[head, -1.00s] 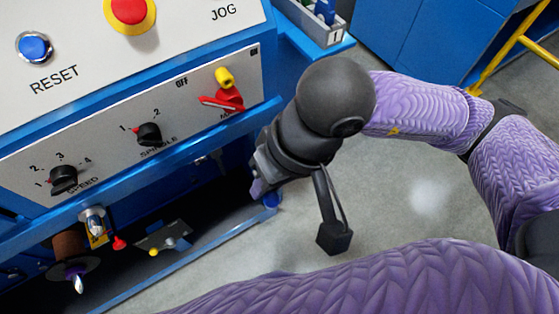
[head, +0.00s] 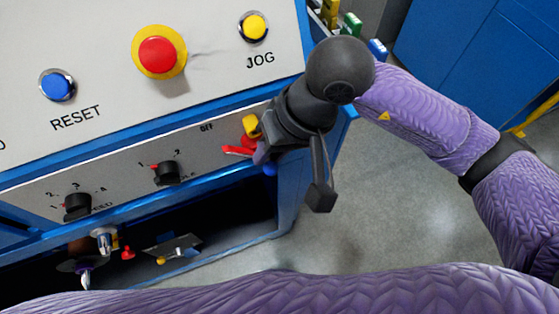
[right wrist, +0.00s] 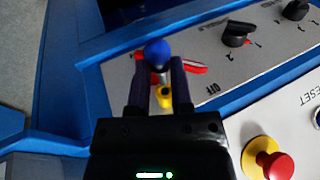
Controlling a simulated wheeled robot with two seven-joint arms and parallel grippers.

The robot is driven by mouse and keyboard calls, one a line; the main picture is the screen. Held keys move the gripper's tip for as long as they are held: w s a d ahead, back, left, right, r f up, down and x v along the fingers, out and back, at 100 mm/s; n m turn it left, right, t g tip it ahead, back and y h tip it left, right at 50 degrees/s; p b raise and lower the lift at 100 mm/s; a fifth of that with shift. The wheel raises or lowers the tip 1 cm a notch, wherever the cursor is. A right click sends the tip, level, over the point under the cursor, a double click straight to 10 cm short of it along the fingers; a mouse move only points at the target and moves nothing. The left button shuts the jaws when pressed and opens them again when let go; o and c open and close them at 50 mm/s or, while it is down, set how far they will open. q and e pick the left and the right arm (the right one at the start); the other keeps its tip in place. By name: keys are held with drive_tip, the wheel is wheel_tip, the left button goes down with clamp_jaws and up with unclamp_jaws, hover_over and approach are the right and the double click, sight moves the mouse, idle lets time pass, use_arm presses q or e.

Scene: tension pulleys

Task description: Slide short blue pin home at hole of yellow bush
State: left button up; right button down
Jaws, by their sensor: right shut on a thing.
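My right gripper (head: 262,156) is shut on the short blue pin, whose round blue head (head: 269,169) shows just below the fingers. In the right wrist view the blue head (right wrist: 158,53) sits between the two fingertips, with a short grey part under it. The yellow bush (head: 251,124) is at the right end of the switch panel, close to the fingers. It also shows in the right wrist view (right wrist: 163,97), between the fingers. I cannot tell whether the pin's tip touches its hole. My left gripper is not in view.
A red lever (head: 238,151) is right beside the bush and fingers. Black rotary knobs (head: 167,173) sit farther left on the panel. The red stop button (head: 158,56) and yellow jog button (head: 255,27) are above. Open floor (head: 370,220) lies to the right.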

drive_tip(key=shift+w+a, duration=0.1)
drive_tip(key=shift+w, duration=0.15)
idle(0.3)
drive_tip(key=shift+w+b, duration=0.15)
drive_tip(key=shift+b, duration=0.35)
drive_tip(key=shift+b, duration=0.4)
idle(0.5)
